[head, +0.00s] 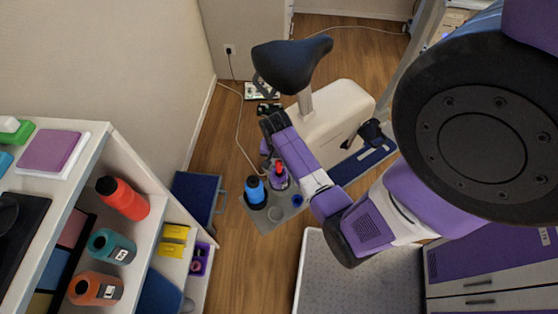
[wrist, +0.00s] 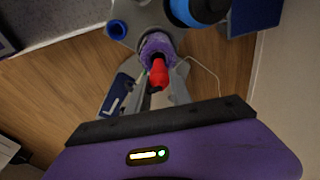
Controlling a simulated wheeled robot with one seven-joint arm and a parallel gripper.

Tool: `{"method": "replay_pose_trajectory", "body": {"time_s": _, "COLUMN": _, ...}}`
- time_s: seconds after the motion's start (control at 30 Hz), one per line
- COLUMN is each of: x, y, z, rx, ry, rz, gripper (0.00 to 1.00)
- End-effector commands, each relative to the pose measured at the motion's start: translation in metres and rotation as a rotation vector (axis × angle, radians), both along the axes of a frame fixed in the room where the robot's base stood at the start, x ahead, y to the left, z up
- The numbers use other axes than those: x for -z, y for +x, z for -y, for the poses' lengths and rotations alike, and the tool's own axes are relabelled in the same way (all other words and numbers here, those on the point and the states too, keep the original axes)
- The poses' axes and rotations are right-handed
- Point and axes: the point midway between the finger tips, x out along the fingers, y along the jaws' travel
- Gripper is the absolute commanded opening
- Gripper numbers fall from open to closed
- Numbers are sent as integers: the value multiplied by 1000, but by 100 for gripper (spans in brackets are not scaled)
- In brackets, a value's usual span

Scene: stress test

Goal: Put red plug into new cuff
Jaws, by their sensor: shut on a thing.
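The red plug (wrist: 158,73) is between the grey fingers of my gripper (wrist: 157,91) in the wrist view. The gripper is shut on it. A purple ring-shaped cuff (wrist: 157,45) lies just beyond the plug's far end. In the head view the red plug (head: 279,167) shows right above the purple cuff (head: 279,182), on a grey platform (head: 264,222). I cannot tell whether the plug's tip is inside the cuff or only over it. My gripper's fingertips are mostly hidden by my wrist in the head view.
A blue-and-black bottle (head: 255,191) stands on the platform left of the cuff. A small blue cup (head: 297,200) is on its right. A white exercise bike (head: 330,115) stands behind. A shelf with bottles (head: 122,199) is at left. Wooden floor lies between.

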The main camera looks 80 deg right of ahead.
Motion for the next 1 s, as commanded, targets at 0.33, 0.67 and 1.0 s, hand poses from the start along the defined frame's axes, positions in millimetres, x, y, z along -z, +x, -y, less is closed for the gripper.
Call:
{"method": "replay_pose_trajectory", "body": {"time_s": 0.33, "x": 20, "y": 0, "z": 0, "rx": -1, "ry": 0, "rz": 0, "gripper": 0}}
{"method": "replay_pose_trajectory", "body": {"time_s": 0.67, "x": 38, "y": 0, "z": 0, "rx": 0, "ry": 0, "rz": 0, "gripper": 0}}
{"method": "replay_pose_trajectory", "body": {"time_s": 1.0, "x": 41, "y": 0, "z": 0, "rx": 0, "ry": 0, "rz": 0, "gripper": 0}}
